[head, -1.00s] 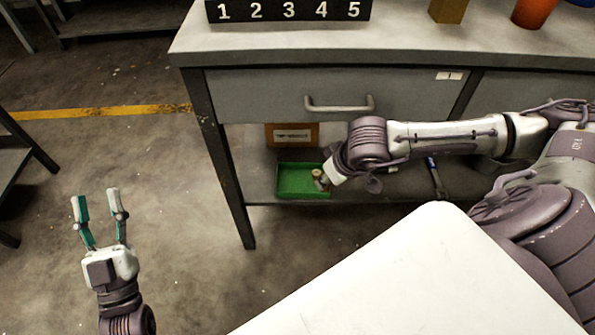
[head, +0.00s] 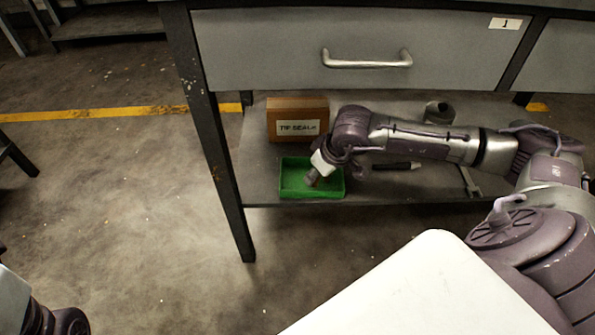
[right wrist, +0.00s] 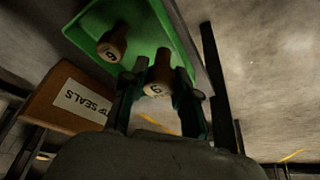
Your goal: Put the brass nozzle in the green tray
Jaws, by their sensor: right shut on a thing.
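The green tray (head: 331,188) sits on the low shelf under the bench. A second brass nozzle with a similar digit (right wrist: 112,42) is in the green tray (right wrist: 150,22). Only part of my left gripper (head: 10,296) shows at the left edge, its fingers cut off.
A cardboard box (head: 297,118) labelled TIP SEALS stands behind the tray. A dark tool (head: 397,166) and a grey cylinder (head: 439,112) lie further right on the shelf. The drawer (head: 270,50) hangs above. A bench leg (head: 222,180) stands left of the tray.

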